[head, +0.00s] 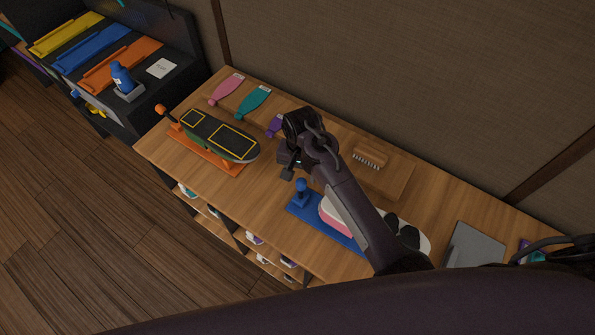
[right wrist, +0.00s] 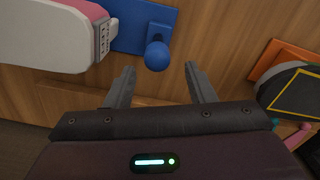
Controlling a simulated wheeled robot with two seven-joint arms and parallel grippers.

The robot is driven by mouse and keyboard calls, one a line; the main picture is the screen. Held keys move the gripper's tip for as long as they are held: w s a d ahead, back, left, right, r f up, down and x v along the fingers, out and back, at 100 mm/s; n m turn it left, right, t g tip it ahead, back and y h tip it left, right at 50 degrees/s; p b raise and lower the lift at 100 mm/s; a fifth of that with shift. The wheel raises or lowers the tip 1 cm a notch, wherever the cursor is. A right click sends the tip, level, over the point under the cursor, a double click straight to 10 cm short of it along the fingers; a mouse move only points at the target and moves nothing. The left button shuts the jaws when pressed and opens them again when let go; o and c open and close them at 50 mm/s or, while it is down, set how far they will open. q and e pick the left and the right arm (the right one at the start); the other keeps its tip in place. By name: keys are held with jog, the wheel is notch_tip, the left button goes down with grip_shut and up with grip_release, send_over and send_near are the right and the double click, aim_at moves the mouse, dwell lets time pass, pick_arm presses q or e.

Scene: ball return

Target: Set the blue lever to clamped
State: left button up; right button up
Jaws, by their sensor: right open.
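The blue lever (head: 301,188) has a round blue knob and stands roughly upright at the left end of a blue base plate (head: 325,228) on the wooden bench. A pink and white object (head: 335,216) rests on that plate, partly hidden by my right arm. My right gripper (head: 289,170) is open just above and left of the lever. In the right wrist view the knob (right wrist: 157,56) shows just beyond the two open fingertips (right wrist: 160,72), about midway between them and apparently untouched. My left gripper is not in view.
An orange base (head: 205,152) with an orange knob (head: 160,108) holds a dark board (head: 220,138) to the left. Pink (head: 226,91) and teal (head: 252,102) paddle-shaped items lie behind it. A brush (head: 371,156) and a grey slab (head: 474,246) lie to the right.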

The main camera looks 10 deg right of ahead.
aim_at(301, 187)
jog(key=shift+f, duration=0.4)
jog(key=f, duration=0.2)
jog(key=f+p, duration=0.1)
jog(key=f, duration=0.2)
jog(key=shift+s+f+p, duration=0.3)
jog(key=shift+f+p, duration=0.05)
jog(key=shift+w+f, duration=0.1)
jog(key=shift+f, duration=0.3)
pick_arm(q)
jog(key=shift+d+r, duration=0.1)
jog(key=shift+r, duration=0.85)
pick_arm(e)
grip_shut()
